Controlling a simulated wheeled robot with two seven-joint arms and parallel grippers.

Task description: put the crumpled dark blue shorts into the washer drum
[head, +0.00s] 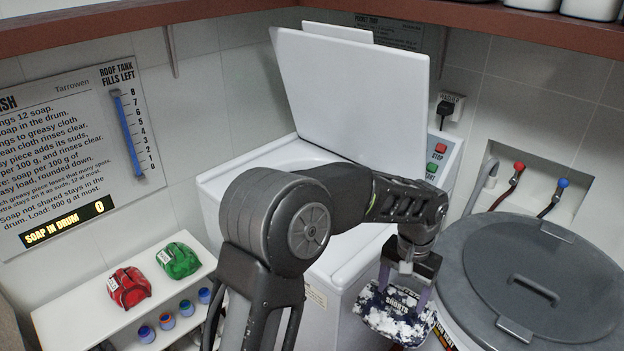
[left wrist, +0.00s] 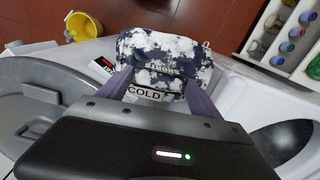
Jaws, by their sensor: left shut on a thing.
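The crumpled shorts (head: 392,318) are dark blue with white patches and carry a printed label. My left gripper (head: 404,285) is shut on them and holds them in front of the washer's right front corner, outside the drum. The left wrist view shows the shorts (left wrist: 165,55) bunched between the finger pads of my left gripper (left wrist: 157,88). The white washer (head: 325,275) has its lid (head: 350,95) raised. Its top opening (head: 290,162) is partly hidden behind my left arm. The dark drum opening (left wrist: 283,140) also shows at right in the left wrist view. My right gripper is out of view.
A tub with a grey round lid (head: 575,270) stands right of the washer. A white shelf (head: 75,318) at left holds a red bundle (head: 128,287), a green bundle (head: 178,260) and several small cups. A yellow bucket (left wrist: 82,27) stands on the floor. A brown ledge (head: 100,27) runs above.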

